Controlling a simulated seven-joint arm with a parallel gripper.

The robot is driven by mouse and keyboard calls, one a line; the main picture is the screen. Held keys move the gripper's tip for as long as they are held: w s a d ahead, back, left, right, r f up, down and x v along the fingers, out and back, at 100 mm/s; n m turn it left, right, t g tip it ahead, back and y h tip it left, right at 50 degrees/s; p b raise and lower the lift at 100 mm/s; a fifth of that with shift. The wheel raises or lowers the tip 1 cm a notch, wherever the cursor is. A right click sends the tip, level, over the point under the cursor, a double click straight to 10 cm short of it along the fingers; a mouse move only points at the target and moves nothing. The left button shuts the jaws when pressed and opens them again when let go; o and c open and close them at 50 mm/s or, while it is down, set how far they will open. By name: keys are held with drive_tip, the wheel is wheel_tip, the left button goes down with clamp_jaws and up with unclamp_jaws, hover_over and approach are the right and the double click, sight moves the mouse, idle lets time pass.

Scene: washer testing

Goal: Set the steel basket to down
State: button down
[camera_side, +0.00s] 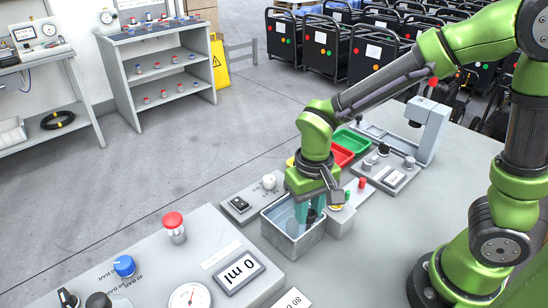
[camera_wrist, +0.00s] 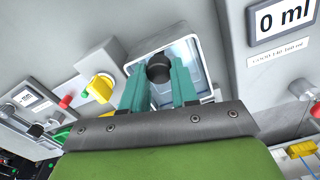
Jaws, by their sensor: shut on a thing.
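A square, open steel-grey tub (camera_side: 290,243) stands on the bench in the side view, with a bluish inside. It also shows in the wrist view (camera_wrist: 207,72). My gripper (camera_side: 303,216) points down into the tub's opening. In the wrist view its teal fingers (camera_wrist: 159,80) are closed on a round black knob (camera_wrist: 158,66) over the tub's inside. The fingers hide the knob's sides and part of the tub. I cannot make out a separate steel basket below the knob, nor its height.
A yellow knob (camera_wrist: 101,88) is beside the tub. A panel with a 0 ml display (camera_side: 239,271), a red knob (camera_side: 174,222) and a blue knob (camera_side: 124,266) lies to the left. Red (camera_side: 341,155) and green (camera_side: 347,138) trays are behind.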

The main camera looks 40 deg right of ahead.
drive_tip(key=c, duration=0.9)
unclamp_jaws()
drive_tip(key=shift+f, duration=0.15)
drive_tip(key=shift+o, duration=0.2)
wheel_tip(320, 180, up, 17)
drive_tip(key=s+d+f+m+t+y, duration=0.1)
drive_tip(key=s+d+f+t+y, duration=0.1)
drive_tip(key=s+d+t, duration=0.4)
drive_tip(key=shift+d+t, duration=0.6)
drive_tip(key=shift+d, duration=0.5)
